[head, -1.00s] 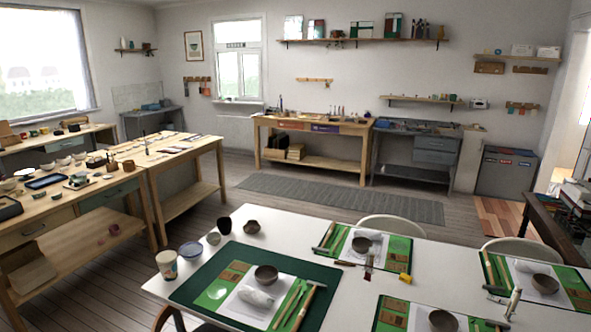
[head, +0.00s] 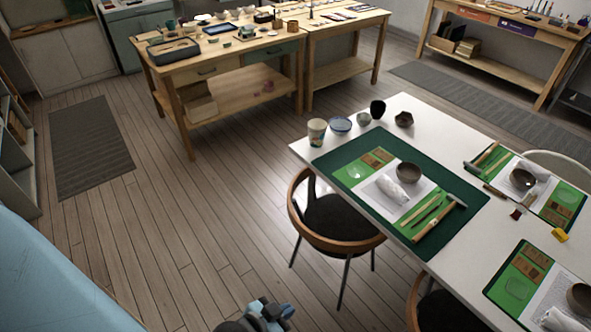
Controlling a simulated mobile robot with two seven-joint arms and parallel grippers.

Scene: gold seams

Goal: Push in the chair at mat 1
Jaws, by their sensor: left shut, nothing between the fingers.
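A chair (head: 338,216) with a curved wooden back rail, dark seat and thin dark legs stands at the near left side of the white table (head: 413,112). Part of its seat is under the table edge, and its back rail stands out from the edge. The dark green mat (head: 340,152) at the table's left end lies beyond this chair. No mat number is legible. My left gripper (head: 268,311) is low at the bottom edge, shut and empty, on the near side of the chair and apart from it. My right gripper is not in view.
A second chair (head: 452,312) is partly cut off at the bottom right. Bare wooden floor (head: 190,230) lies open left of the chair. A wooden workbench (head: 225,68) stands behind, and a grey rug (head: 88,145) lies at the left.

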